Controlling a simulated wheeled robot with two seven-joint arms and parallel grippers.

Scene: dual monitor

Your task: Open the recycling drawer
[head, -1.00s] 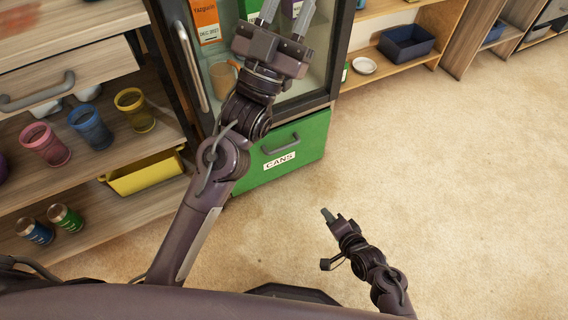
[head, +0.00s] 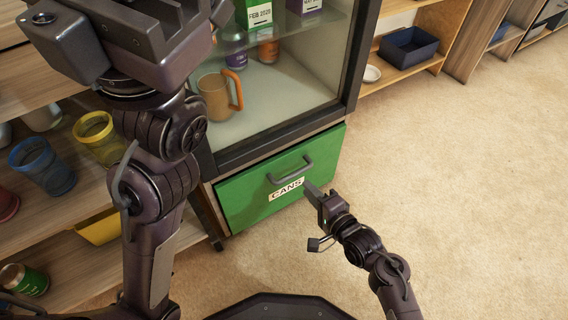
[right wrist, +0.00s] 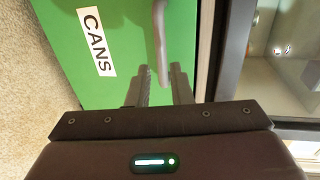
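The green drawer front (head: 240,200) with a "CANS" label (head: 287,189) is closed under the glass-fronted cabinet. Its grey bar handle (head: 290,172) also shows in the right wrist view (right wrist: 159,40). My right gripper (head: 311,188) is at the handle's right end. In the right wrist view its two fingers (right wrist: 160,75) are apart, with the end of the handle showing between their tips; contact cannot be seen. My left gripper (head: 135,40) is high at the upper left, its fingertips cut off by the frame.
The cabinet above holds an orange-handled mug (head: 215,95) and boxes. Shelves with cups (head: 42,165) stand at the left. A wooden shelf with a dark blue bin (head: 409,48) is at the back right. The carpet (head: 470,200) at the right is clear.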

